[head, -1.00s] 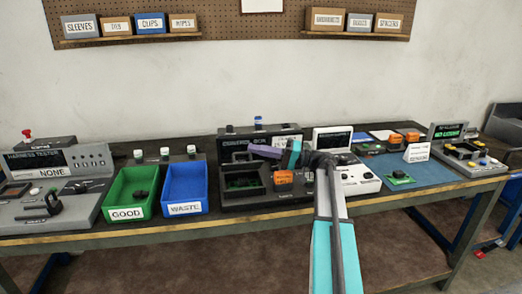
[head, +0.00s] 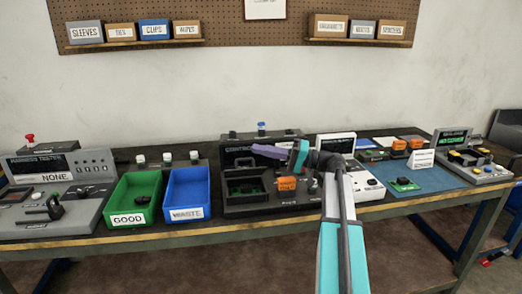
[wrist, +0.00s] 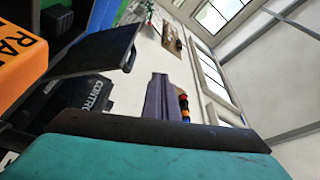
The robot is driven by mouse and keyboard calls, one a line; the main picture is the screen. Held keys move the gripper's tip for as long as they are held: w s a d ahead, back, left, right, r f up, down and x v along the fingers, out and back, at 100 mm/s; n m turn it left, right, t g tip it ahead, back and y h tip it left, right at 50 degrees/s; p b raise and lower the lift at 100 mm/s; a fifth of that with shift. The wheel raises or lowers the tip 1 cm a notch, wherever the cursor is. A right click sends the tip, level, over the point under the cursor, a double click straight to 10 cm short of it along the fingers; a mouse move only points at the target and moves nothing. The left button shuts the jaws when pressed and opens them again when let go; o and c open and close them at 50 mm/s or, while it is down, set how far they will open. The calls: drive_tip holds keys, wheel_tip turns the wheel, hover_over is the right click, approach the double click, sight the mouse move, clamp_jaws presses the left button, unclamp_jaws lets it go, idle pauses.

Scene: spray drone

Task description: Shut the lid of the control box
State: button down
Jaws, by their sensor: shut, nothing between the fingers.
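The control box (head: 232,203) is a dark unit at the middle of the bench, with an open bay at its left front. Its dark lid (head: 236,158) stands raised at the back of the bay; the lid also shows as a dark panel with a bar handle in the wrist view (wrist: 95,55). My gripper (head: 256,149) has purple fingers, pressed together and empty. It points left in front of the back panel, near the lid's upper right. In the wrist view the fingers (wrist: 158,82) appear right of the lid, with a visible gap. The lid's hinge is not clear.
An orange block (head: 287,184) sits on the box right of the bay; it looms close in the wrist view (wrist: 18,60). A blue bin (head: 187,190) and a green bin (head: 135,200) stand to the left. A white-fronted device (head: 365,183) stands to the right.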

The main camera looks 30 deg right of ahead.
drive_tip(key=s+a+r, duration=0.1)
drive_tip(key=s+a, duration=0.3)
drive_tip(key=s, duration=0.8)
drive_tip(key=shift+b, duration=0.45)
drive_tip(key=shift+w, duration=0.1)
